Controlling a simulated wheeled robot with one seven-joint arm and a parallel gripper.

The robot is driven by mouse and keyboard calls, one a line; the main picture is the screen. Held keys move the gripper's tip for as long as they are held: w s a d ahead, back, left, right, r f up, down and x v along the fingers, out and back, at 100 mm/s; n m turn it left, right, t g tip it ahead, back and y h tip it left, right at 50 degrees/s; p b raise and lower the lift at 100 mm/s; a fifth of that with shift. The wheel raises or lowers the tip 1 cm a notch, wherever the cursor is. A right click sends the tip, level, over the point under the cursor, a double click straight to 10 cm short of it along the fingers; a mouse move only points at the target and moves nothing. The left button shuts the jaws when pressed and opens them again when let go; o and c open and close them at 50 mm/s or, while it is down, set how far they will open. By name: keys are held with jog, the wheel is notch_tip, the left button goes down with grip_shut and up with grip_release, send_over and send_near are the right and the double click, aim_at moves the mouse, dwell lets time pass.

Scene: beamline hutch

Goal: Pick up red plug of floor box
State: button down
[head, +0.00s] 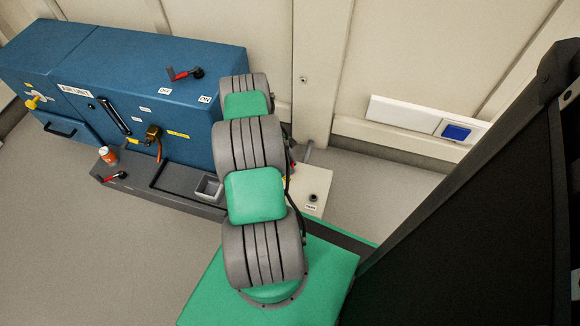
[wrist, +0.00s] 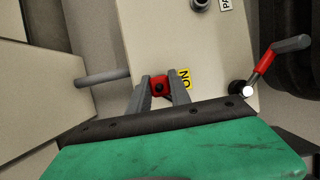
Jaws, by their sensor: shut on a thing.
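In the wrist view, the red plug (wrist: 159,86) is a small red block with a dark round spot at its centre. My gripper (wrist: 160,82) has its two grey fingers on either side of the plug and is shut on it. The plug is over the cream floor box (wrist: 165,40), beside a yellow label; I cannot tell whether it is seated or lifted. In the head view, the floor box (head: 316,183) shows to the right of my arm, with a dark round socket and a small white label. My arm hides most of the gripper and plug there.
A red-handled lever (wrist: 263,63) stands right of the plug, and a grey pipe (wrist: 103,77) lies left. The blue air unit (head: 150,90) stands on a dark plinth with an orange-white bottle (head: 108,155). A dark cabinet (head: 480,210) is close on the right. Floor at left is clear.

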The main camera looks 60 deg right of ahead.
aim_at(293, 164)
jog(key=shift+r, duration=0.1)
dwell(0.4)
jog(key=shift+r, duration=0.25)
notch_tip(293, 164, up, 3)
jog(key=shift+f+p, duration=0.2)
jog(key=shift+p, duration=0.65)
jog(key=w+a+r+p, duration=0.2)
jog(key=a+r+p, duration=0.5)
jog(key=a, duration=0.7)
notch_tip(293, 164, up, 3)
jog(key=shift+f, duration=0.15)
